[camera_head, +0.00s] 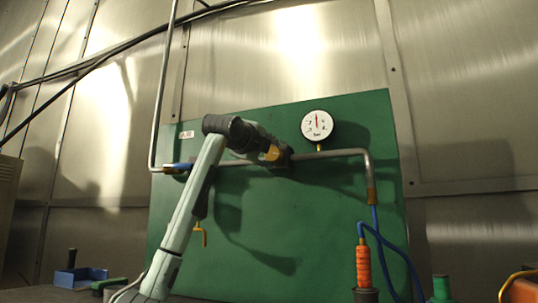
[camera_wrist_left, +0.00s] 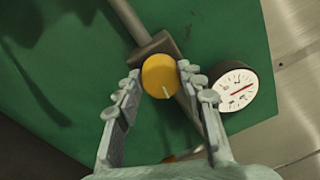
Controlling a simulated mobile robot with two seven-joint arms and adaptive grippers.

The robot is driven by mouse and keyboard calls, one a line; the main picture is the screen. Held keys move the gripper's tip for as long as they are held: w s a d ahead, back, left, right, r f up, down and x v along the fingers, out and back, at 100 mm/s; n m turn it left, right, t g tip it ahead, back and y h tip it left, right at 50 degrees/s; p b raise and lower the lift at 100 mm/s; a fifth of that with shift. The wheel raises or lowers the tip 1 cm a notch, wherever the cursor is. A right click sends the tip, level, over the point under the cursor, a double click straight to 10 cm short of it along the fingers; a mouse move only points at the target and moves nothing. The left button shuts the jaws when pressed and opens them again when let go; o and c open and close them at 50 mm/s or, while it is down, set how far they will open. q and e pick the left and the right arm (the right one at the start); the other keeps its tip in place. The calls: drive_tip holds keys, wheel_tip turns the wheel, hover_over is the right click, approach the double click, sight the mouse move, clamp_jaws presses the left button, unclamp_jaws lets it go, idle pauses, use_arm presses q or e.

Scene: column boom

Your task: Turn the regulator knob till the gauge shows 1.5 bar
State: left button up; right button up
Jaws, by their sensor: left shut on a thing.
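The regulator knob (camera_wrist_left: 159,76) is a yellow round cap with a pale mark near its lower rim in the left wrist view. It sits on a grey block on the pipe. My left gripper (camera_head: 274,153) is shut on the knob, one finger on each side. In the head view the knob is mostly hidden by the gripper. My right gripper is not in view.
A green panel (camera_head: 330,230) carries the grey pipe (camera_head: 335,154). A yellow lever (camera_head: 201,235) hangs below my arm. A blue hose (camera_head: 378,225) and an orange coil (camera_head: 363,267) are at lower right. A blue box (camera_head: 82,277) and a green bottle (camera_head: 441,287) stand low.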

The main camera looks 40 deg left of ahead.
use_arm(q)
drive_tip(key=n, duration=0.3)
drive_tip(key=shift+f, duration=0.1)
drive_tip(key=n, duration=0.3)
drive_tip(key=shift+n+y, duration=0.3)
drive_tip(key=shift+n, duration=0.9)
drive_tip(key=shift+f+n, duration=0.1)
drive_tip(key=shift+n, duration=1.3)
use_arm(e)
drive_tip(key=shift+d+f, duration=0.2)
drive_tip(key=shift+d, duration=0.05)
use_arm(q)
drive_tip(key=shift+d, duration=0.1)
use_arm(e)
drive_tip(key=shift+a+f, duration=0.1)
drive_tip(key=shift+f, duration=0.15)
use_arm(q)
drive_tip(key=o, duration=1.2)
drive_tip(key=shift+g, duration=0.3)
drive_tip(key=shift+c, duration=0.2)
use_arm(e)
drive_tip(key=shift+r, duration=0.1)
